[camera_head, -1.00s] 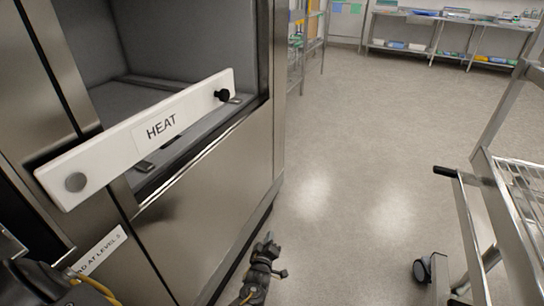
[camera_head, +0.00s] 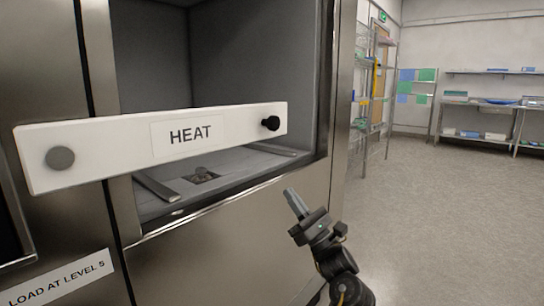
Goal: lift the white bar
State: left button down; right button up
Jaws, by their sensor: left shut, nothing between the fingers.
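The white bar (camera_head: 102,149) spans the open front of a steel washer chamber and carries a label reading HEAT. It has a grey round disc near its left end and a black knob (camera_head: 271,124) near its right end. It tilts slightly up to the right in the picture. My left gripper (camera_head: 294,196) is below and a little right of the bar's right end, apart from it in the picture. Its fingers are together, point up and left, and hold nothing. My right gripper is not in view.
The washer's chamber (camera_head: 255,60) is open behind the bar, with metal rails on its floor. A label reading LOAD AT LEVEL 5 (camera_head: 60,284) is at lower left. Wire shelving (camera_head: 366,110) and a steel table (camera_head: 470,107) stand farther back. The floor at right is clear.

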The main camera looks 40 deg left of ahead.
pick_arm(q)
jog(key=d+r+x, duration=0.2)
jog(key=x, duration=1)
jog(key=shift+a+r, duration=0.25)
